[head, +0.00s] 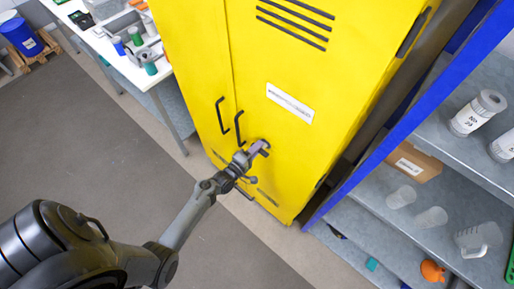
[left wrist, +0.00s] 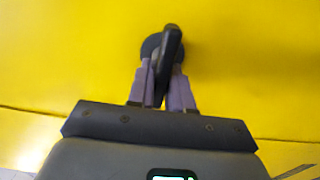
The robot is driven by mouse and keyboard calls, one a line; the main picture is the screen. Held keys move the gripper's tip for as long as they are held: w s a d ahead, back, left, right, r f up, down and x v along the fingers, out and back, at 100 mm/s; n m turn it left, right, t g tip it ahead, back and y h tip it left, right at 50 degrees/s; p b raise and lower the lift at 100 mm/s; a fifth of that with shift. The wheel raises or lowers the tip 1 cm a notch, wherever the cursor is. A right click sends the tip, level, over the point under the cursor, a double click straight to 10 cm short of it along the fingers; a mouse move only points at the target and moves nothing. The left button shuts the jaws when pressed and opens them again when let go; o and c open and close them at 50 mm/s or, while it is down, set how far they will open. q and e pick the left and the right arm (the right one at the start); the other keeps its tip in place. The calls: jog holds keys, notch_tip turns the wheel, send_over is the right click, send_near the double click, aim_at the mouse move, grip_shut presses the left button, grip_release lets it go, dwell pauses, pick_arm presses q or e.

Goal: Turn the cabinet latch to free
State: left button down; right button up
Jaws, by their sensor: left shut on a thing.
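The yellow cabinet (head: 290,60) stands upright with its two doors closed, each with a black bar handle. The cabinet latch (left wrist: 172,45) is a dark lever on a round dark base on the yellow door, seen in the left wrist view. My left gripper (head: 258,150) is at the latch, below and right of the door handles. In the left wrist view its two fingers (left wrist: 164,90) are on either side of the lever, shut on it. The lever is slightly tilted from upright in that view. In the head view the gripper mostly hides the latch. My right gripper is not in view.
A blue-framed grey shelf (head: 470,135) with jars, cups and a cardboard box (head: 413,163) stands close on the right. A white bench (head: 120,55) with containers is at the upper left, beside a blue bin (head: 22,37). The grey floor at the left is clear.

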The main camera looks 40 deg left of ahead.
pick_arm(q)
jog(key=c, duration=1.1)
grip_release()
jog(key=shift+s, duration=0.1)
jog(key=s, duration=1)
jog(key=shift+s+d+b, duration=0.1)
jog(key=shift+s+b, duration=0.2)
jog(key=shift+b, duration=0.1)
